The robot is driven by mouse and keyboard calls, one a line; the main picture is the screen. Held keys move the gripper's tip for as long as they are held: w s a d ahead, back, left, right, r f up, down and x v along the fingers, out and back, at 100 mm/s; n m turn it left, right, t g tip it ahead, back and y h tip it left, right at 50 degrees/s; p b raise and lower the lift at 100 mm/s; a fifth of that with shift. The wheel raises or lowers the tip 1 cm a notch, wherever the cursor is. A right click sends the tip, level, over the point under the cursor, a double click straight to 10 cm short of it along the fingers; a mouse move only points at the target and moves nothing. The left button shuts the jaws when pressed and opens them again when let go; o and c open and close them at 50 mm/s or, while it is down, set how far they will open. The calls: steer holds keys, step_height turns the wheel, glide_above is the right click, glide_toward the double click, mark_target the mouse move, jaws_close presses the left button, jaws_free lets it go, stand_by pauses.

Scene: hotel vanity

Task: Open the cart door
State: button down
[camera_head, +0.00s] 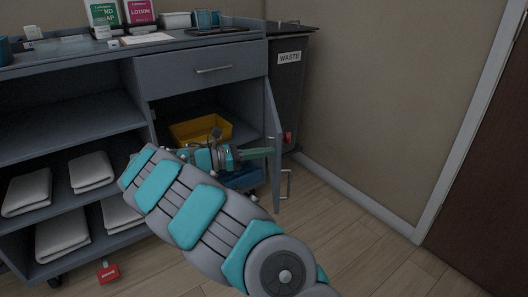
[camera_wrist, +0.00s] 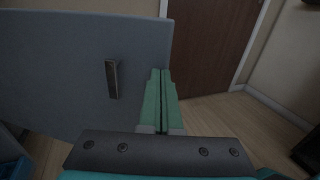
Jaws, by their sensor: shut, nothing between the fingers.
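The cart door (camera_head: 273,145) is a grey panel below the drawer. It stands swung open at the right of the cart compartment and is seen nearly edge-on, with a metal handle (camera_head: 288,184) low on it. In the wrist view the door (camera_wrist: 60,75) fills the left side, with a handle (camera_wrist: 113,79) on the face in view. My gripper (camera_head: 272,151) is shut and empty, its green fingers together and pointing right at the door. In the wrist view the fingertips (camera_wrist: 160,73) overlap the door's right edge; I cannot tell whether they touch it.
The open compartment holds a yellow bin (camera_head: 200,131) and a blue item (camera_head: 243,178). The drawer (camera_head: 200,75) above is closed. A waste bin (camera_head: 287,85) stands behind the door by the wall. A red tag (camera_head: 108,273) lies by the cart's foot. The floor (camera_head: 345,215) at right is clear.

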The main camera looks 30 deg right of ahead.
steer(key=x, duration=1)
steer(key=shift+p, duration=0.3)
steer(key=shift+s+d, duration=0.1)
steer(key=shift+d, duration=0.15)
